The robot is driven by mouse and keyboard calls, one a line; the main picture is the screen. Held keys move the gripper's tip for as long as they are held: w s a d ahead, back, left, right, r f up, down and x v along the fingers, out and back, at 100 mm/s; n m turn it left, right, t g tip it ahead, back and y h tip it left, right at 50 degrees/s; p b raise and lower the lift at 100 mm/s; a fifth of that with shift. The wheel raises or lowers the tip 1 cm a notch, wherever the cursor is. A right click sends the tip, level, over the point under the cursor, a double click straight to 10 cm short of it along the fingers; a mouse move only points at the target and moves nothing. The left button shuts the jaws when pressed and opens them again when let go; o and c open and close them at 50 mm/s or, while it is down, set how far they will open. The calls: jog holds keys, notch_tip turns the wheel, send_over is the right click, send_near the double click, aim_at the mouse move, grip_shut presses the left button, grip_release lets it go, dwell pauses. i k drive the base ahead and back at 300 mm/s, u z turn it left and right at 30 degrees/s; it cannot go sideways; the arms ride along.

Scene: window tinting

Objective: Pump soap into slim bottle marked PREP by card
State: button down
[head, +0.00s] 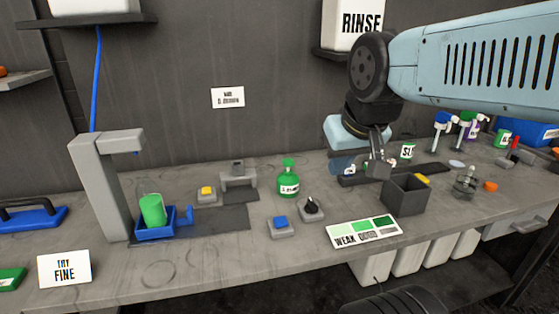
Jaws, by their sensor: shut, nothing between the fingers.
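My gripper (378,172) is shut over the back right of the bench, pointing down, with nothing visible held. A green cylinder (152,209) stands in a blue tray (155,232) below a grey spout post (100,185). A card with green shades (365,232) reads "WEAK" and more unclear words. I cannot make out a bottle marked PREP or tell which thing is the soap pump.
A yellow button (208,191), blue button (281,222) and black knob (311,207) sit mid-bench. A dark open box (405,197) is just in front of my gripper. A "FINE" card (64,269) stands front left.

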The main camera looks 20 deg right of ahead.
aim_at(288, 163)
jog(key=u, duration=1.4)
jog(key=i, duration=0.1)
jog(key=z, duration=2.95)
jog(key=k, duration=1.45)
jog(key=u, duration=0.95)
jog(key=i, duration=1)
jog(key=z, duration=0.05)
